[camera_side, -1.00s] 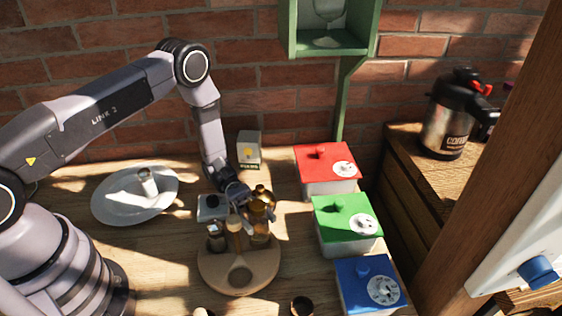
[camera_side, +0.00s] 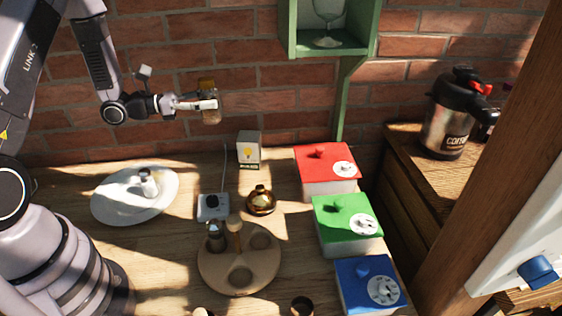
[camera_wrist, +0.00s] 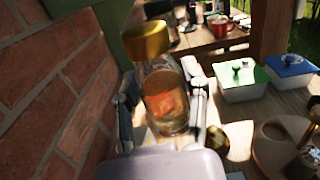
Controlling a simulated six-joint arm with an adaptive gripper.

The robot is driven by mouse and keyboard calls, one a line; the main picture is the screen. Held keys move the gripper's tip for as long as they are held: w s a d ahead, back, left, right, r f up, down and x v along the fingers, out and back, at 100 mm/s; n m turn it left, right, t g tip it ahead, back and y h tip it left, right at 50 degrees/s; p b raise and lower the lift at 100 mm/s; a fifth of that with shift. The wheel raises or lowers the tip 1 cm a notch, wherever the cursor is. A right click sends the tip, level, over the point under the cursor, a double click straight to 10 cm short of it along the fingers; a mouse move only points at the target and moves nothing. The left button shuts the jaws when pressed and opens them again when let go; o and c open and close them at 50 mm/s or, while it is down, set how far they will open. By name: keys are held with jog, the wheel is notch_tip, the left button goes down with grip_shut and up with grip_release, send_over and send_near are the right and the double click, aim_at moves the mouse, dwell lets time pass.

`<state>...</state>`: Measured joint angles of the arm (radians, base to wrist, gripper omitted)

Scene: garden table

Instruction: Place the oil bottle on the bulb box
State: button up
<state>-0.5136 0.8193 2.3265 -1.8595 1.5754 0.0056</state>
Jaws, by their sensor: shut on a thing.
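My gripper (camera_side: 196,104) is shut on the oil bottle (camera_side: 211,110), a small glass bottle with a gold cap and amber contents. It holds the bottle roughly upright, high above the table and in front of the brick wall. In the wrist view the oil bottle (camera_wrist: 163,95) stands between the two fingers of my gripper (camera_wrist: 165,105). The bulb box (camera_side: 249,152), a small pale carton with a yellow bulb picture, stands on the table by the wall, below and to the right of the bottle. I cannot make out the box in the wrist view.
A round wooden holder (camera_side: 240,262) carries two bottles and has empty holes. A brass pot (camera_side: 261,200) and a socket block (camera_side: 212,207) with a cord sit behind it. Red (camera_side: 326,163), green (camera_side: 345,217) and blue (camera_side: 368,280) lidded boxes line the right. A green shelf (camera_side: 292,45) hangs above.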

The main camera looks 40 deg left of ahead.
jog(key=shift+n+t+y, duration=0.3)
jog(key=shift+t+y, duration=0.1)
jog(key=shift+y, duration=0.1)
jog(key=w+f, duration=0.3)
jog(key=w, duration=0.1)
jog(key=w+a+f, duration=0.1)
jog(key=w+f, duration=0.2)
jog(key=w, duration=0.2)
jog(key=w+a+f, duration=0.1)
jog(key=w+f, duration=0.2)
jog(key=w, duration=0.1)
jog(key=shift+w+a+f, duration=0.15)
jog(key=shift+w+a, duration=0.1)
jog(key=shift+w, duration=0.1)
jog(key=shift+w+f, duration=0.1)
jog(key=shift+f, duration=1.5)
jog(key=shift+f, duration=0.1)
jog(key=o, duration=1.2)
